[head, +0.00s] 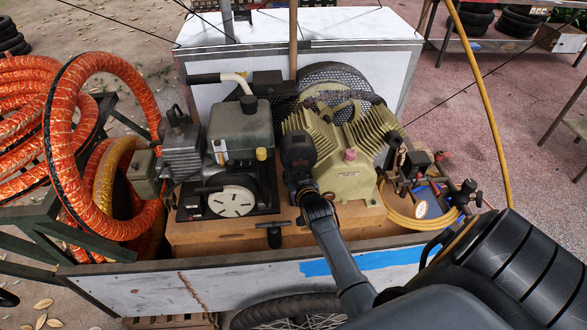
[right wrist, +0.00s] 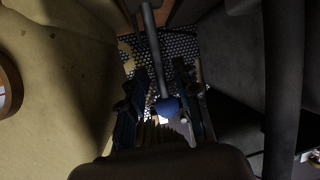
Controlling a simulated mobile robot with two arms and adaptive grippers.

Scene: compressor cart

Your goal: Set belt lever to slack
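The belt lever (right wrist: 151,45) shows in the right wrist view as a grey rod with a blue round knob (right wrist: 168,106) at its near end. My right gripper (right wrist: 163,98) has one finger on each side of the knob. The fingers are spread, and a gap seems to remain at each side; contact is hard to judge in the dark picture. In the head view my right arm (head: 335,245) reaches between the grey engine (head: 240,130) and the olive compressor (head: 345,165). There the lever cannot be made out. My left gripper is not in view.
A dark mesh belt guard (head: 335,80) stands behind the compressor, close behind the lever. The cart's white front wall (head: 200,288) lies below my arm. Orange hoses (head: 75,150) hang at the left; a yellow hose (head: 485,90) rises at the right.

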